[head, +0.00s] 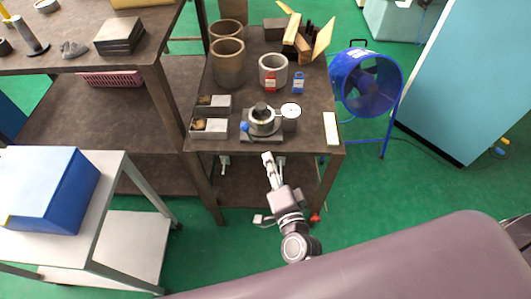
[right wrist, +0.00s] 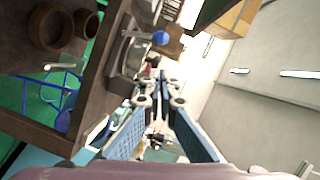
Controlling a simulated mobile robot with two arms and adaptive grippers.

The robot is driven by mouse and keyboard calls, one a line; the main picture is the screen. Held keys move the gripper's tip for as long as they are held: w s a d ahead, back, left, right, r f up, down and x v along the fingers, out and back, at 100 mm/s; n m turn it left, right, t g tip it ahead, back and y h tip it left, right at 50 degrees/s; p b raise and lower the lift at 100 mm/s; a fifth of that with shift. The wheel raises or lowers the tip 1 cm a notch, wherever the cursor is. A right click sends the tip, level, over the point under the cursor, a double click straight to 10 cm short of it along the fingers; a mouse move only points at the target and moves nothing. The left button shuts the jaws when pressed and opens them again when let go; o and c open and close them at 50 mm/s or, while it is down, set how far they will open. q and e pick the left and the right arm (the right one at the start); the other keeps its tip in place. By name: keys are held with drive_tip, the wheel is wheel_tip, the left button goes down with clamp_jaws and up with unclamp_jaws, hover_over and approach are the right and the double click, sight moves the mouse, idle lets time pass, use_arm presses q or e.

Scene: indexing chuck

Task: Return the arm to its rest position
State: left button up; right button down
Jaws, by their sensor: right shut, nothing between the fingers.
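The indexing chuck (head: 262,122) sits near the front edge of the brown workbench (head: 225,177), with a blue knob (head: 244,127) at its left and a white round dial (head: 291,111) at its right. My right gripper (head: 267,157) is shut and empty, just in front of the bench edge and apart from the chuck. In the right wrist view the gripper (right wrist: 160,82) points toward the bench, and a blue knob (right wrist: 160,38) shows beyond it. My left gripper is not in view.
Two small bins (head: 209,136) lie left of the chuck, and a pale strip (head: 331,128) lies right. Brown cylinders (head: 228,65) stand behind. A blue fan (head: 367,82) stands right of the bench. A cart with a blue box (head: 72,200) is at left. Green floor (head: 375,185) is clear at right.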

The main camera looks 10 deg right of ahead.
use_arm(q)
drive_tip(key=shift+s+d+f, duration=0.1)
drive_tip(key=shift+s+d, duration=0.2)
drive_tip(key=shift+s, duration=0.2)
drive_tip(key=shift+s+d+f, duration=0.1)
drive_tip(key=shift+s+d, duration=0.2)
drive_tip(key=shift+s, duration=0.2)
